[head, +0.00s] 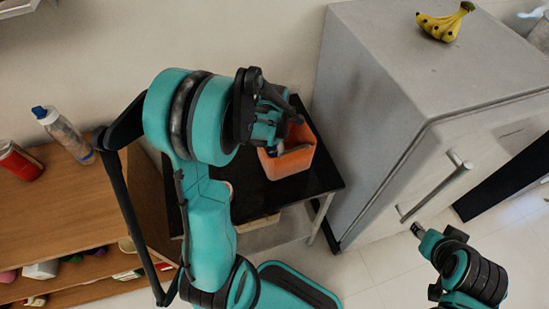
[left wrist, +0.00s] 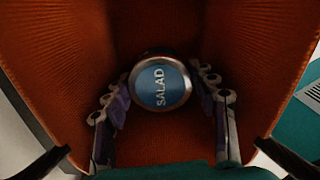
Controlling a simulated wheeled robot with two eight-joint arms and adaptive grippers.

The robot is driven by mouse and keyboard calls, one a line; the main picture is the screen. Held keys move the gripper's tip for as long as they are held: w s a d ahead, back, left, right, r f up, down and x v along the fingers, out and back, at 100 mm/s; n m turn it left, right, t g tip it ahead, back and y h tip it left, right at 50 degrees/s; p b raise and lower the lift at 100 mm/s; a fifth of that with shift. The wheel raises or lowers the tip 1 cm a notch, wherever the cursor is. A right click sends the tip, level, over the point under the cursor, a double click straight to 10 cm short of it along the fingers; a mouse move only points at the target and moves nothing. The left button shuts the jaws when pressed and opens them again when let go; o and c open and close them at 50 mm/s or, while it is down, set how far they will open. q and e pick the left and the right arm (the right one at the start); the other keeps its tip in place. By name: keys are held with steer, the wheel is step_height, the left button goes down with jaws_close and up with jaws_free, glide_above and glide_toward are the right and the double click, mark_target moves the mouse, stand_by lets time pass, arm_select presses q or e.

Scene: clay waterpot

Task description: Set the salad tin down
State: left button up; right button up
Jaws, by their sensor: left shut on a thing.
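The salad tin (left wrist: 160,84), round with a blue lid lettered SALAD, shows in the left wrist view. My left gripper (left wrist: 160,78) is shut on it, one finger on each side. Orange walls surround the tin and fingers in that view. In the head view my left gripper (head: 274,146) reaches down into an orange open-topped container (head: 300,157), and the tin is mostly hidden there. I cannot tell whether the tin touches the container's floor. My right gripper (head: 418,230) is at the lower right, far from the container, too small to judge.
The container stands on a black table (head: 318,184) beside a grey fridge (head: 375,110) with bananas (head: 442,23) on top. A wooden shelf (head: 60,205) at left holds a bottle (head: 66,136) and a red can (head: 17,161). Open floor lies between the fridge and my right arm.

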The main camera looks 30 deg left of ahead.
mark_target(274, 156)
arm_select(q)
step_height(274, 156, down, 4)
steer(key=shift+w+r+b, duration=0.1)
steer(key=shift+r+b, duration=0.15)
steer(key=shift+b, duration=0.25)
steer(key=shift+r, duration=0.1)
steer(key=o, duration=0.9)
steer(key=shift+f, duration=0.2)
steer(key=shift+o, duration=0.6)
steer(key=shift+r, duration=0.1)
steer(key=shift+r, duration=0.2)
step_height(274, 156, up, 12)
steer(key=p, duration=0.4)
